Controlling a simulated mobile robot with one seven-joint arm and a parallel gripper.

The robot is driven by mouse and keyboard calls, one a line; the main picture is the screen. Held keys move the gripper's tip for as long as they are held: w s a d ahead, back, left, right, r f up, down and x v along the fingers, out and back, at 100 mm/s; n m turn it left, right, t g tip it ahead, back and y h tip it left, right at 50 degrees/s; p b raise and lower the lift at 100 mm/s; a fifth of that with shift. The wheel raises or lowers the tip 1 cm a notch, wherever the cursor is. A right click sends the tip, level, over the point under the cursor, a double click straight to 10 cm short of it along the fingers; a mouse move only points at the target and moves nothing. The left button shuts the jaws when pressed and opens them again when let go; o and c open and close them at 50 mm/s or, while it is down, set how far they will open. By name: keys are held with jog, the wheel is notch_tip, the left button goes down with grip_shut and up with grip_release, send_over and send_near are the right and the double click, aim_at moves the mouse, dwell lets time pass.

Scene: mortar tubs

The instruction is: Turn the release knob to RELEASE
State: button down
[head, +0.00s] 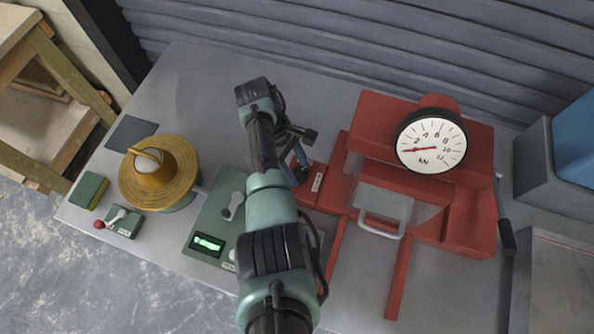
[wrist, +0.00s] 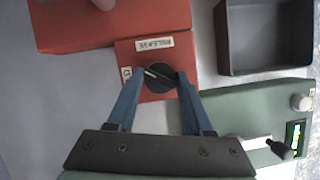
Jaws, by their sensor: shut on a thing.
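The release knob (wrist: 161,78) is a round black knob with a white pointer line, on a small red box (wrist: 180,92) in the wrist view. A white RELEASE label (wrist: 155,43) lies above the knob, and a smaller, partly hidden label (wrist: 126,74) lies to its left. The pointer is toward the left, near the smaller label and away from RELEASE. My gripper (wrist: 158,82) has its blue fingers on either side of the knob and is shut on it. In the head view my gripper (head: 296,166) is over the red box (head: 314,196), and the knob is hidden.
A red press frame (head: 481,200) with a kN dial (head: 431,143) and a clear guard with a handle (head: 380,231) stands to the right. A green scale (head: 213,222), a brass flow table (head: 172,182) and a dark tray (wrist: 265,70) are close by.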

jog(key=m+y+b, duration=0.1)
jog(key=m, duration=0.1)
jog(key=m+g+b, duration=0.1)
jog(key=m+b, duration=0.1)
jog(key=m, duration=0.1)
jog(key=shift+w+d+f+m+y, duration=0.1)
jog(key=shift+w+m+y, duration=0.05)
jog(key=shift+m+y, duration=0.2)
jog(key=m+y+b, duration=0.1)
jog(key=m, duration=0.1)
jog(key=m+g+y+b, duration=0.1)
jog(key=m, duration=0.2)
jog(key=shift+d, duration=0.15)
jog(key=shift+m, duration=0.25)
jog(key=shift+c, duration=1.5)
grip_release()
jog(key=b+v, duration=0.1)
jog(key=v, duration=1.2)
jog(key=shift+w, duration=0.1)
